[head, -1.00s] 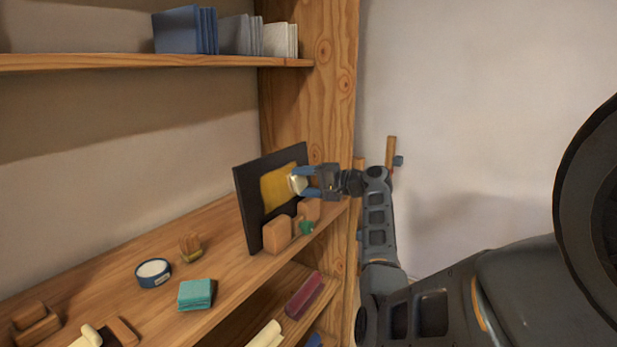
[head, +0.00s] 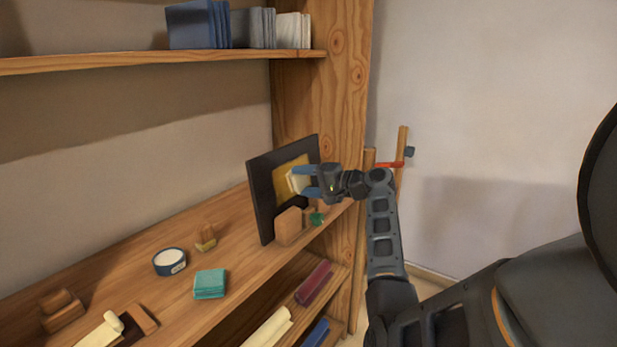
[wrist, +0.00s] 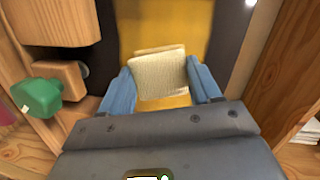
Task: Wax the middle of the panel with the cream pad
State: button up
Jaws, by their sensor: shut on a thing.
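The panel is a dark upright board (head: 262,202) with a yellow-brown middle (head: 284,178); it stands on the shelf near the bookcase's right side. In the wrist view the yellow middle (wrist: 165,25) lies straight ahead. My gripper (head: 304,182) is at the panel's face. Its blue fingers are shut on the cream pad (wrist: 158,77), which sits between them in the wrist view. The pad is in front of the yellow area and overlaps it. I cannot tell for sure whether it touches. Part of the panel is hidden behind my gripper.
Wooden blocks (head: 288,225) and a green knob (wrist: 38,98) sit at the panel's foot, close to my gripper. A round blue tin (head: 170,262), a teal cloth stack (head: 210,284) and a small brush (head: 206,238) lie along the shelf. The bookcase's upright (head: 345,100) is close on the right.

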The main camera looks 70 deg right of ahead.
jog(key=shift+w+a+p, duration=0.3)
jog(key=shift+a+p, duration=0.25)
jog(key=shift+a, duration=0.8)
jog(key=shift+w+a+p, duration=0.35)
jog(key=shift+a+p, duration=0.2)
jog(key=shift+a, duration=0.85)
jog(key=shift+w+a+p, duration=0.3)
jog(key=shift+a+p, duration=0.25)
jog(key=shift+a, duration=0.8)
jog(key=shift+w+r+p, duration=0.2)
jog(key=shift+r+p, duration=0.5)
jog(key=shift+r, duration=0.2)
jog(key=shift+s+d+b, duration=0.7)
jog(key=shift+d+b, duration=0.4)
jog(key=shift+d, duration=1.65)
jog(key=shift+s+d+b, duration=0.7)
jog(key=shift+d+b, duration=0.4)
jog(key=shift+d, duration=1.65)
jog(key=shift+s+d+b, duration=0.7)
jog(key=shift+d+b, duration=0.4)
jog(key=shift+d, duration=1.65)
jog(key=shift+s, duration=0.1)
jog(key=shift+a+p+v, duration=0.2)
jog(key=shift+p+v, duration=0.55)
jog(key=shift+v, duration=0.7)
jog(key=shift+a+p+v, duration=0.15)
jog(key=shift+p+v, duration=0.6)
jog(key=shift+v, duration=0.7)
